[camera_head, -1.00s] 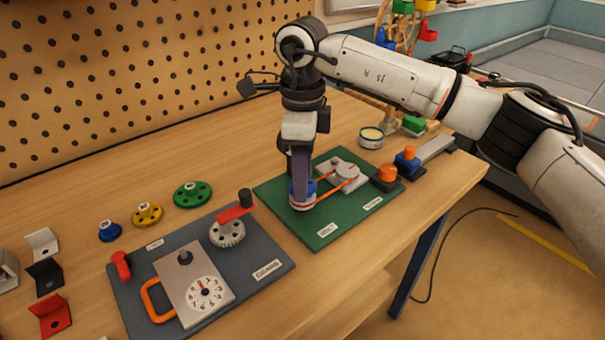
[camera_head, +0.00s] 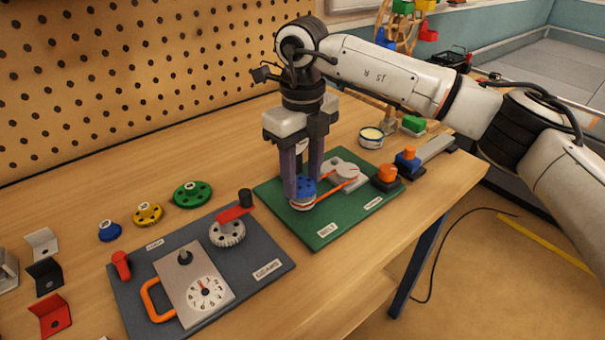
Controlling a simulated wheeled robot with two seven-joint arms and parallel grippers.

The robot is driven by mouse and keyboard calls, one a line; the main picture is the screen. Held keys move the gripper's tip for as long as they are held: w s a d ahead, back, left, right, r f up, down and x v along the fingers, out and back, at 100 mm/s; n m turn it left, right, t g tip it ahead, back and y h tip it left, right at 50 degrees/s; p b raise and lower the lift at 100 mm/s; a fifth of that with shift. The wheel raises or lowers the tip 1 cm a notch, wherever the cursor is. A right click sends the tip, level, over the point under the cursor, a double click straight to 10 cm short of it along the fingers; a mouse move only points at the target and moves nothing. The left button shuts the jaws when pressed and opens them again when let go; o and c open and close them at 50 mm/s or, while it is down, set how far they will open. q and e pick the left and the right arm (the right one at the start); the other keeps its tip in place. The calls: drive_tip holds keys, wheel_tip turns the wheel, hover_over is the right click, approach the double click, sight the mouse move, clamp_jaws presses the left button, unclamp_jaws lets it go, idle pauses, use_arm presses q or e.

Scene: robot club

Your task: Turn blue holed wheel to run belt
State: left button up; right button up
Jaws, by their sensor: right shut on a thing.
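The blue holed wheel (camera_head: 306,187) sits at the near-left part of the green belt board (camera_head: 325,233). An orange belt (camera_head: 336,188) runs from its base to a white pulley (camera_head: 346,169) on a light grey block. My right gripper (camera_head: 303,188) points straight down over the blue wheel. Its two dark purple fingers are shut on the wheel, one at its left side and one behind it. The fingers hide part of the wheel's rim. My left gripper is not in view.
A grey gear board (camera_head: 274,256) with a red crank (camera_head: 233,214) stands to the left. An orange knob (camera_head: 387,173) and a blue block with an orange top (camera_head: 407,160) stand right. Loose blue, yellow and green gears (camera_head: 192,194) lie farther left.

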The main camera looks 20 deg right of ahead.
sight(303, 183)
drive_tip(key=shift+r, duration=0.1)
idle(0.3)
drive_tip(key=o, duration=1.1)
wheel_tip(303, 183, up, 10)
drive_tip(key=shift+r, duration=0.15)
